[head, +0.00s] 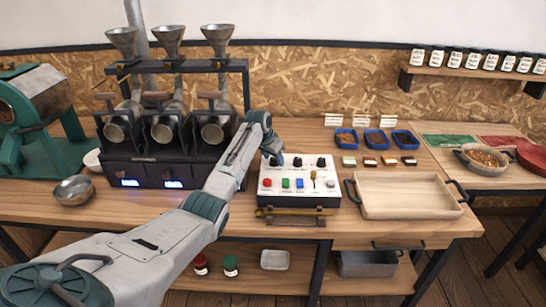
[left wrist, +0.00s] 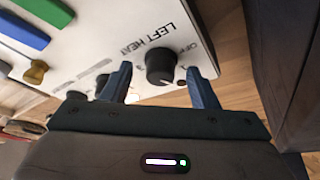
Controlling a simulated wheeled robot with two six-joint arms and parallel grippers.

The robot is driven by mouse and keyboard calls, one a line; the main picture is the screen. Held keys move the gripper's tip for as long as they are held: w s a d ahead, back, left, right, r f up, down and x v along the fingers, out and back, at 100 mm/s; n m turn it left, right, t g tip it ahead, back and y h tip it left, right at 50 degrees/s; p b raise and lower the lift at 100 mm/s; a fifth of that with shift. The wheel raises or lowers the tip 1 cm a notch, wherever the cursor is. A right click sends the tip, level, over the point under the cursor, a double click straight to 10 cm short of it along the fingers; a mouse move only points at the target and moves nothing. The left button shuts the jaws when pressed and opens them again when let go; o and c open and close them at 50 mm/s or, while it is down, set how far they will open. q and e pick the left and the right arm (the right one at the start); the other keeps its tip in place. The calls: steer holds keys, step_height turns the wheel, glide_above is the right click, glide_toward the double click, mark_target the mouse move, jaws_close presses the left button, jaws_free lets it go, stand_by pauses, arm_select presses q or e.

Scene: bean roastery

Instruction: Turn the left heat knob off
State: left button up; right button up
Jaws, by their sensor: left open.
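The control panel (head: 300,203) is a white box with black knobs, coloured buttons and a lever on the bench. In the left wrist view the left heat knob (left wrist: 160,64) is black and round, beside the printed words LEFT HEAT and OFF. Where its pointer stands is too small to tell. My left gripper (head: 271,157) is over the panel's back left corner and largely hides this knob in the head view. In the left wrist view its blue fingers (left wrist: 159,72) are open, one on either side of the knob, with gaps visible. My right gripper is out of view.
Two more black knobs (head: 297,162) (head: 321,162) sit to the right. The three-barrel roaster (head: 160,172) stands left of the panel, with two lit blue-white windows. A wooden tray (head: 408,211) is at the right. A metal bowl (head: 73,190) is at the far left.

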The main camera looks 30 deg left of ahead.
arm_select(q)
steer(key=shift+f, duration=0.1)
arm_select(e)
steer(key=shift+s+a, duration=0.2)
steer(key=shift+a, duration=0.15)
